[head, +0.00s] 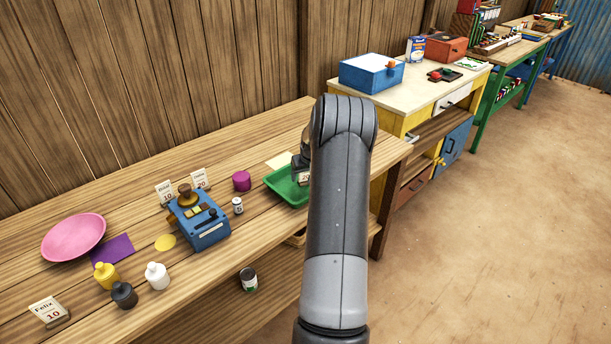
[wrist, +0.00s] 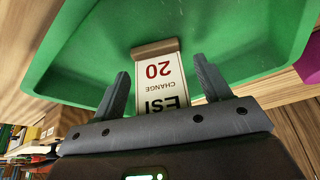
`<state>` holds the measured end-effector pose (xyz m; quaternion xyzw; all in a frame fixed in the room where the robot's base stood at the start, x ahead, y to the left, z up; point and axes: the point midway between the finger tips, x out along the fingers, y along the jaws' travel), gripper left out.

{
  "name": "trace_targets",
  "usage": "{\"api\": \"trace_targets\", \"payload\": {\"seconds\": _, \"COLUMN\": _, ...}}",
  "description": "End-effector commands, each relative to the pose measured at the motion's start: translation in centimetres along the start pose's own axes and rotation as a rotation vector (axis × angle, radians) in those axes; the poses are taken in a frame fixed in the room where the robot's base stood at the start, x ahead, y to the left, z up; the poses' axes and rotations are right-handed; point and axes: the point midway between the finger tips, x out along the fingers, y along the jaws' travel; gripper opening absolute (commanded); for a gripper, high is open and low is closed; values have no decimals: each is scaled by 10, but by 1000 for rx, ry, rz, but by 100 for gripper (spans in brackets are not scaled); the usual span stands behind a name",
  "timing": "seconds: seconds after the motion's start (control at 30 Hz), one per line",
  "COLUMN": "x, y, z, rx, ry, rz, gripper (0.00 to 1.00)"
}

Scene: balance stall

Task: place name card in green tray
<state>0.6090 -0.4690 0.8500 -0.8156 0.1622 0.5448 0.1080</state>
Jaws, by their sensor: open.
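The name card (wrist: 160,82), white with a red 20, the word CHANGE and a brown base strip, is between my gripper's fingers in the wrist view. My gripper (wrist: 161,70) is open, with a finger on each side of the card and gaps visible beside it. The green tray (wrist: 80,62) is behind the card, and the card's base appears to be against its floor; exact contact cannot be told. In the head view the green tray (head: 280,189) is on the wooden table, with the card (head: 305,178) over it, partly hidden by my arm.
Left of the tray are a magenta pot (head: 241,181), a small can (head: 238,205) and a blue scale-like device (head: 202,225) with two cards behind it. A Felix card (head: 48,311), several bottles and a pink plate (head: 74,238) are farther left. A yellow cabinet (head: 420,120) stands beyond.

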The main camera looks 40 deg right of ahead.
Motion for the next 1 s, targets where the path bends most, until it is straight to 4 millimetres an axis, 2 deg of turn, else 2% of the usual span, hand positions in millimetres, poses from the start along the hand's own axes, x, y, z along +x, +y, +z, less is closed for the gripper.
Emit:
{"api": "trace_targets", "payload": {"seconds": 0.5, "x": -95, "y": 0, "z": 0, "rx": 0, "ry": 2, "rz": 2, "gripper": 70}}
{"api": "trace_targets", "payload": {"seconds": 0.7, "x": -113, "y": 0, "z": 0, "rx": 0, "ry": 0, "rz": 0, "gripper": 70}}
{"api": "trace_targets", "payload": {"seconds": 0.87, "x": -117, "y": -2, "z": 0, "rx": -1, "ry": 0, "rz": -1, "gripper": 70}}
{"api": "trace_targets", "payload": {"seconds": 0.97, "x": -129, "y": -16, "z": -2, "rx": -16, "ry": 2, "rz": 0, "gripper": 70}}
{"api": "trace_targets", "payload": {"seconds": 1.0, "x": -137, "y": -26, "z": -2, "rx": -27, "ry": 2, "rz": 0, "gripper": 70}}
